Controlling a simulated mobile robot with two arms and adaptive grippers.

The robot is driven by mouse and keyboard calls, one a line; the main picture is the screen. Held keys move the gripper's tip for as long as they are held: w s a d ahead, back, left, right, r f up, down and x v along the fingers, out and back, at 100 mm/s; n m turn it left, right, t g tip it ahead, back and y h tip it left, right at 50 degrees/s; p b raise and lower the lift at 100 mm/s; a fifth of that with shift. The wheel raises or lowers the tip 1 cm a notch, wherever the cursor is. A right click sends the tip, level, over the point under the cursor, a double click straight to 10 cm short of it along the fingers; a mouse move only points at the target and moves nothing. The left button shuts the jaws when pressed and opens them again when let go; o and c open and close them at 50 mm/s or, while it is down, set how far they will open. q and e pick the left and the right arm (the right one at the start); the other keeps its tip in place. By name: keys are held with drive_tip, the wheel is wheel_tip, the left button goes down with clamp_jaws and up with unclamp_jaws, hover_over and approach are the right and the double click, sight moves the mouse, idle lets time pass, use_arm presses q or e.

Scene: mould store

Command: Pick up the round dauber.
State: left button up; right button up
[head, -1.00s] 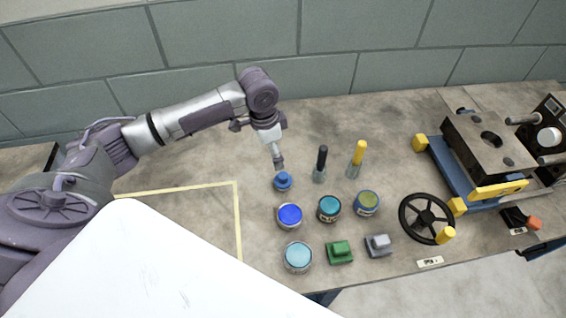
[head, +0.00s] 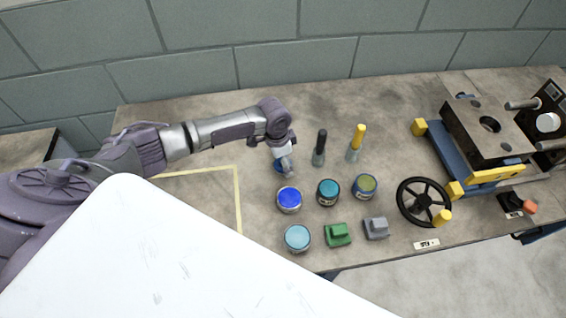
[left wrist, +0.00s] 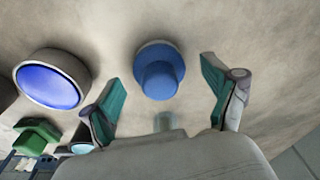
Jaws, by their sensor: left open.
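The round dauber is a blue round knob on a wider round base (left wrist: 160,72), standing on the bench. In the head view the dauber (head: 278,167) is partly hidden behind my left gripper (head: 286,168). In the left wrist view my left gripper (left wrist: 160,76) is open, with one green-padded finger on each side of the dauber. There is a gap between each finger and the knob, and nothing is held. My right gripper is in neither view.
A bright blue paint tin (head: 289,200) stands close to the dauber, with teal (head: 328,193), olive (head: 364,187) and light blue (head: 297,239) tins nearby. Black-handled (head: 320,147) and yellow-handled (head: 356,142) tools stand right. Green (head: 338,234) and grey (head: 376,228) blocks lie in front.

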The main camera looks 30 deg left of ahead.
use_arm(q)
drive_tip(key=shift+f, duration=0.2)
drive_tip(key=c, duration=1.3)
drive_tip(key=shift+r, duration=0.1)
wheel_tip(320, 180, up, 10)
drive_tip(key=shift+f, duration=0.1)
drive_tip(key=o, duration=0.5)
drive_tip(key=c, duration=0.3)
